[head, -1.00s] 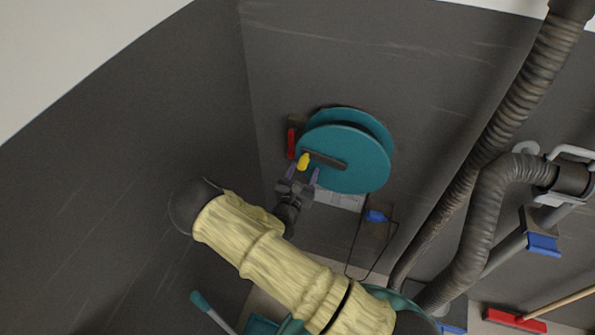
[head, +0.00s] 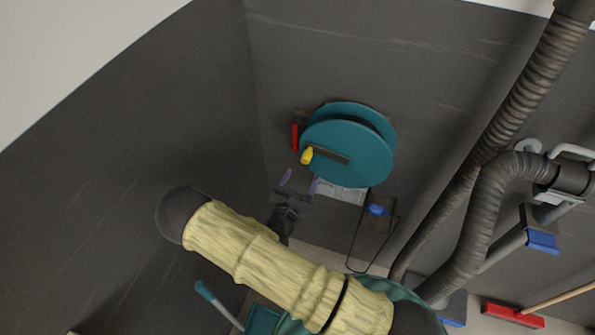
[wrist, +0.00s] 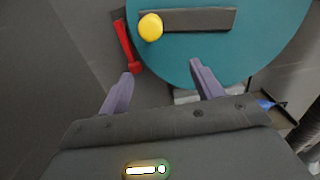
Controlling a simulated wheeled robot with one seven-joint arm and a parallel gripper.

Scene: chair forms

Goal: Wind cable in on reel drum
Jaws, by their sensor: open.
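The teal reel drum (head: 368,162) is mounted on the dark wall, with two round discs. A dark crank bar (head: 331,155) lies across its front disc and ends in a yellow knob (head: 307,155). In the wrist view the yellow knob (wrist: 151,27) sits at the left end of the crank bar (wrist: 200,20), beyond the fingertips. My gripper (head: 299,183) is open and empty, below and left of the knob and apart from it. Its purple fingers show in the wrist view (wrist: 161,73). A thin black cable (head: 352,245) hangs in a loop below the reel, near a blue piece (head: 378,209).
A red lever (head: 295,137) is beside the reel's left edge. A ribbed grey hose (head: 497,125) runs down on the right. A red broom head (head: 513,315) lies at lower right. The wall left of the reel is bare.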

